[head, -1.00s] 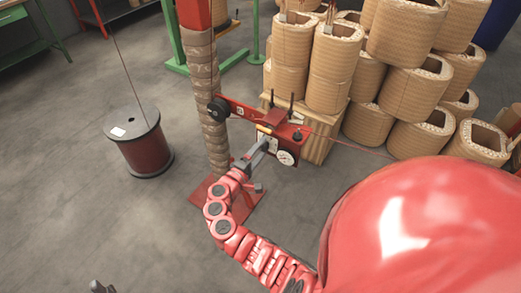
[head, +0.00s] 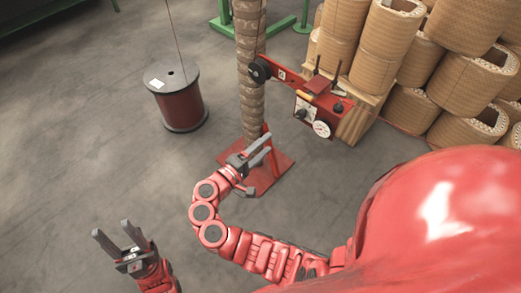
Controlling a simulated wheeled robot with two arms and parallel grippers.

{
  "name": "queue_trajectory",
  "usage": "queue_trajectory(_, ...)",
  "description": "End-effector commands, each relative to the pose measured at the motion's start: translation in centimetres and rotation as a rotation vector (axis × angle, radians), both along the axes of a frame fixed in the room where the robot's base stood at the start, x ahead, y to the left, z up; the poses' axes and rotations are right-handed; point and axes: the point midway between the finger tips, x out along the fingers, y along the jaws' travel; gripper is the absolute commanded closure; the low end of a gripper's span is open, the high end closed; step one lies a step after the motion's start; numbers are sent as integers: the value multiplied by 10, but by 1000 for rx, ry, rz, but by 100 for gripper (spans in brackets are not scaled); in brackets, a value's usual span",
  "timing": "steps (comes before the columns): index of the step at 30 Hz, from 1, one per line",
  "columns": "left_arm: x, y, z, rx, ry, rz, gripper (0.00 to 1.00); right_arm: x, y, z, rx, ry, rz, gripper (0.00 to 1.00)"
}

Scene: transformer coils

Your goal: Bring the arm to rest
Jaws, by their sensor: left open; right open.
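My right gripper (head: 265,146) is open and empty. It is in the middle of the head view, in front of the lower part of the wrapped post (head: 250,70) and above the red base plate (head: 270,172). It is apart from the red device with a dial (head: 322,128), which is up and to the right. My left gripper (head: 112,230) is open and empty at the lower left, over bare floor. Its two fingers point up in the picture.
A dark red spool (head: 182,108) with a cable stands left of the post. Several tan coils (head: 468,82) are stacked at the right, beside a wooden crate (head: 352,124). Green stand legs (head: 285,24) show at the top. The floor at the left is clear.

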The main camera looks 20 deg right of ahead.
Motion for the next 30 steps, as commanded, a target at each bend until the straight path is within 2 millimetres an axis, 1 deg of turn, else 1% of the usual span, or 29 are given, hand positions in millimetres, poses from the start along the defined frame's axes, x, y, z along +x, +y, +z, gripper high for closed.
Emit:
queue_trajectory(1, 0, 0, -1, 0, 0, 0, 50, -2, 6, -1, 1, 0, 3, 30)
queue_trajectory(3, 0, 0, -2, 0, 0, 0, 50, -4, 11, -1, 0, 1, 3, 30)
queue_trajectory(6, 0, 0, -2, 0, 0, 0, 50, -5, 13, 0, 0, 1, 2, 30)
queue_trajectory(20, 0, 0, -2, 0, 0, 0, 50, -6, 13, 0, -1, 1, 0, 30)
queue_trajectory(23, 0, 0, -1, 0, 0, 0, 50, -3, 13, -2, 1, 6, 13, 30)
queue_trajectory(26, 0, 0, -1, 0, 0, 0, 50, 15, 15, -15, 15, 38, 93, 30)
queue_trajectory(29, 0, 0, 0, 0, 0, 0, 50, 46, 25, -46, 60, 97, 262, 30)
queue_trajectory(30, 0, 0, 1, 0, 0, 0, 50, 60, 33, -63, 92, 122, 348, 30)
